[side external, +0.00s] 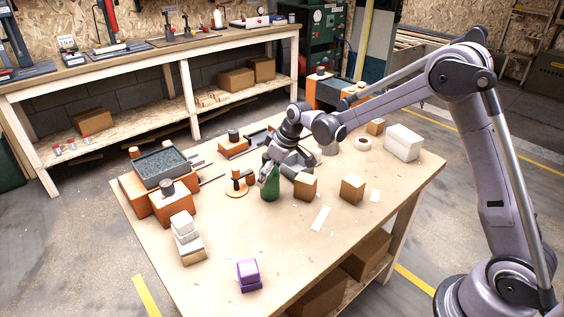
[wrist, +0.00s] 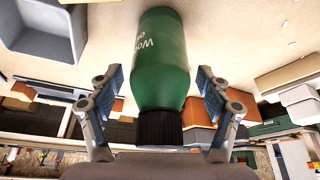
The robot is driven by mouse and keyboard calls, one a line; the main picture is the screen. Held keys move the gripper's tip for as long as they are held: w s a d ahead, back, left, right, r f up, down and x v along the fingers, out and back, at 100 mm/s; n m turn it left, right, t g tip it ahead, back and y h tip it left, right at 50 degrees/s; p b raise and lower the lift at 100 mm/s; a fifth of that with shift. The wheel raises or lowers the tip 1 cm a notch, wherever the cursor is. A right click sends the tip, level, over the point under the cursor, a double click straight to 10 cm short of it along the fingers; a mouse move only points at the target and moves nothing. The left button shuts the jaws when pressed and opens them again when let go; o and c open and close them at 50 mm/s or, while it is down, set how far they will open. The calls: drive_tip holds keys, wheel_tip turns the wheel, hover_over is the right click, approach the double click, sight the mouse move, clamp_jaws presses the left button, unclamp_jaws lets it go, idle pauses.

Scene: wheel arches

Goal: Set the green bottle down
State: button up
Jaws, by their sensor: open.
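The green bottle (side external: 270,187) stands upright on the wooden worktable (side external: 223,249) in the side external view. In the wrist view the green bottle (wrist: 162,62) shows its black cap (wrist: 159,127) toward my gripper and white lettering on its side. My gripper (side external: 268,170) is at the bottle's upper part in the side view. In the wrist view the two fingers of my gripper (wrist: 158,95) stand on either side of the bottle, open, with a visible gap at each side.
Cardboard boxes (side external: 305,186) and (side external: 353,189) stand right of the bottle. An orange-and-black post on a round base (side external: 237,183) is close on its left. A grey bin (wrist: 48,28) is nearby. Purple blocks (side external: 248,274) lie at the front; the table between is mostly clear.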

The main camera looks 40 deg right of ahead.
drive_tip(key=v, duration=1.2)
drive_tip(key=s+r+m+t+h, duration=0.1)
drive_tip(key=s+r, duration=0.1)
drive_tip(key=s, duration=0.5)
drive_tip(key=s+r+m, duration=0.1)
drive_tip(key=s+r, duration=0.2)
drive_tip(key=s, duration=0.3)
drive_tip(key=s+f+m+t, duration=0.2)
drive_tip(key=s+f, duration=0.2)
drive_tip(key=s, duration=0.7)
drive_tip(key=shift+s+m+h, duration=0.25)
drive_tip(key=shift+m+h, duration=0.05)
drive_tip(key=shift+h, duration=0.1)
drive_tip(key=shift+d, duration=0.1)
